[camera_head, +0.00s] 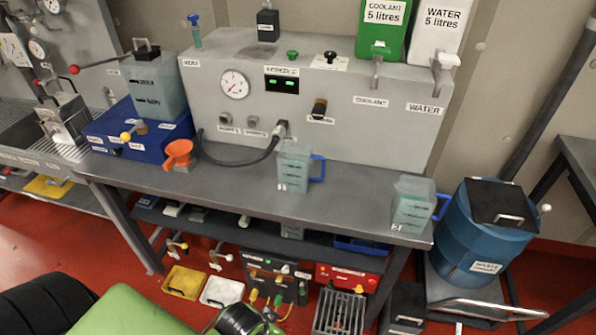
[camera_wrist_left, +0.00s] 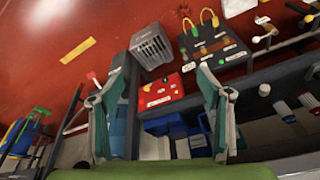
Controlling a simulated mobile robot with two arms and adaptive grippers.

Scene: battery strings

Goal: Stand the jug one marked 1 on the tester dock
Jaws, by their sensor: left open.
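A clear jug with a blue handle (camera_head: 294,168) stands upright on the grey bench, right of centre. Its small front mark is too small to read surely. A second such jug (camera_head: 411,205) stands near the bench's right end; its mark looks like a 2. I cannot tell which part is the tester dock. My left arm comes in low at the left, and its gripper (camera_head: 245,321) is below and in front of the bench. In the left wrist view my left gripper (camera_wrist_left: 152,88) is open, with nothing between its fingers. My right gripper is not in view.
A grey machine (camera_head: 330,135) with a gauge stands behind the jugs. An orange funnel (camera_head: 178,153) and a blue unit (camera_head: 115,130) are at left. A red box (camera_head: 346,277) and a grey crate (camera_head: 339,311) are below the bench. A blue drum (camera_head: 482,240) stands right.

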